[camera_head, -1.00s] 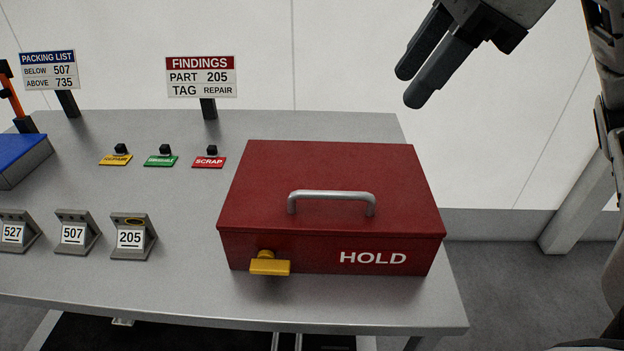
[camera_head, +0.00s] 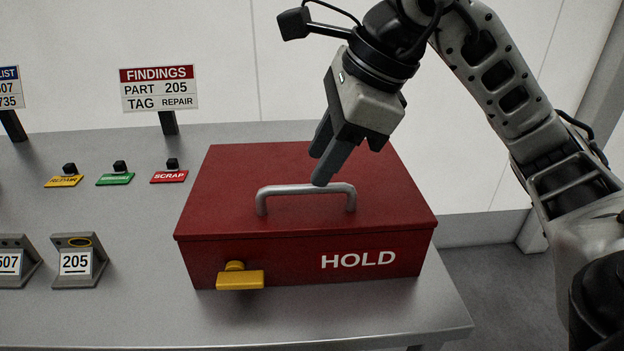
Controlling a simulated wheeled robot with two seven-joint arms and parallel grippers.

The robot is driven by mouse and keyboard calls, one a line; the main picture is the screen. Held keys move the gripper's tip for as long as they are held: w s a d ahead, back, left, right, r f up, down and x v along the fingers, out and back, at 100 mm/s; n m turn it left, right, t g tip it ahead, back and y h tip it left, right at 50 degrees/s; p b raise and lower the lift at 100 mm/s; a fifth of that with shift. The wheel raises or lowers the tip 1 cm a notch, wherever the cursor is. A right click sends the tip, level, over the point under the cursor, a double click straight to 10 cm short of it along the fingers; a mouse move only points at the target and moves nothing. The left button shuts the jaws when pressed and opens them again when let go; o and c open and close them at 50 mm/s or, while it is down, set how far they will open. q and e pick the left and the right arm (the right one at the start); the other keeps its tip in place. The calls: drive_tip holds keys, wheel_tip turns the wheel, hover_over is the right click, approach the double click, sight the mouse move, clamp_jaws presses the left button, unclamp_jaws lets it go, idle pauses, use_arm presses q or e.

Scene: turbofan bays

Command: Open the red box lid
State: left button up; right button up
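The red box (camera_head: 290,262) stands on the grey table with HOLD on its front. Its lid (camera_head: 235,185) is down, with a grey bar handle (camera_head: 305,189) on top. A yellow latch (camera_head: 240,279) sits on the left of the box front, its tab lying level. My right gripper (camera_head: 319,168) reaches in from the upper right, fingers pointing down and left. Its fingertips are slightly apart with nothing between them, and they appear just above and behind the handle. Contact with the handle cannot be made out. My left gripper is not in view.
A FINDINGS sign (camera_head: 160,89) stands behind on the left. Yellow, green and red labels (camera_head: 169,177) with black knobs lie left of the box. Angled number stands (camera_head: 80,262) are at front left. The table right of the box is narrow.

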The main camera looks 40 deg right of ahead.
sight(305, 185)
drive_tip(key=shift+x, duration=1.9)
clamp_jaws()
drive_tip(key=shift+r, duration=0.1)
